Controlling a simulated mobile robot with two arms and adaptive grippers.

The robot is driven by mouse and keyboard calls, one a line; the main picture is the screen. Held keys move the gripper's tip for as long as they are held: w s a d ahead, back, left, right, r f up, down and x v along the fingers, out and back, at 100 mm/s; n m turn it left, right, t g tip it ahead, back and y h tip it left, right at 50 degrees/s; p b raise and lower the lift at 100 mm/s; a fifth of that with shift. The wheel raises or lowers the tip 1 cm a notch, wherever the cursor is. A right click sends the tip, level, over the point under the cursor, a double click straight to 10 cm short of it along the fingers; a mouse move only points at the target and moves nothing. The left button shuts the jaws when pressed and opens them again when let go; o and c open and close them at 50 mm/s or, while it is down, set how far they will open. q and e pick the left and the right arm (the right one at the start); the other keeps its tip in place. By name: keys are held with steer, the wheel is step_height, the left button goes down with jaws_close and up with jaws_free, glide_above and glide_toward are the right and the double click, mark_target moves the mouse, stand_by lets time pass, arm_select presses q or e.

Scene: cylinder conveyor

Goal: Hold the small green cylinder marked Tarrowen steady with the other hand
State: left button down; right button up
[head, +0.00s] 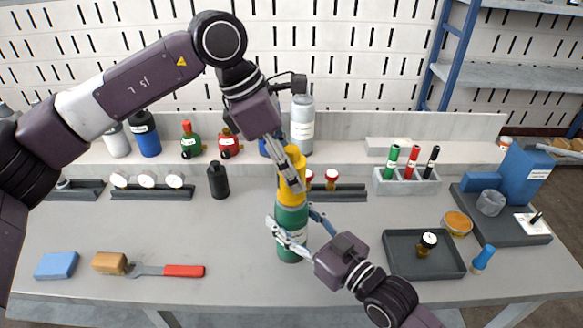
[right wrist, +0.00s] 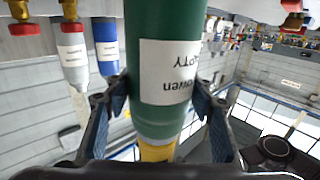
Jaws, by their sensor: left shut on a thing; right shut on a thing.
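The green cylinder (head: 291,246) stands upright on the grey bench with a yellow cap (head: 292,158) on top. In the right wrist view the cylinder (right wrist: 150,105) appears upside down, with its white label (right wrist: 168,72) partly readable as "owen" and "PTY"; its yellow cap (right wrist: 157,151) is at the bottom edge. My left gripper (head: 291,180) comes from above and is shut on the yellow cap. My right gripper (head: 291,229) comes from the lower right and is shut around the green body, one finger on each side. The right fingers (right wrist: 160,104) also flank it in the wrist view.
A grey tray (head: 392,262) with a small dark jar (head: 427,244) lies to the right. A black bottle (head: 218,181) stands behind to the left. Other cylinders line the back ledge.

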arm_select(q)
steer(key=m+g, duration=0.1)
steer(key=m, duration=0.2)
steer(key=shift+m, duration=0.4)
steer(key=shift+g, duration=0.3)
steer(key=shift+m, duration=0.6)
steer(key=c, duration=1.2)
jaws_free()
steer(key=v, duration=1.2)
steer(key=shift+w+d, duration=0.1)
steer(key=shift+w, duration=0.05)
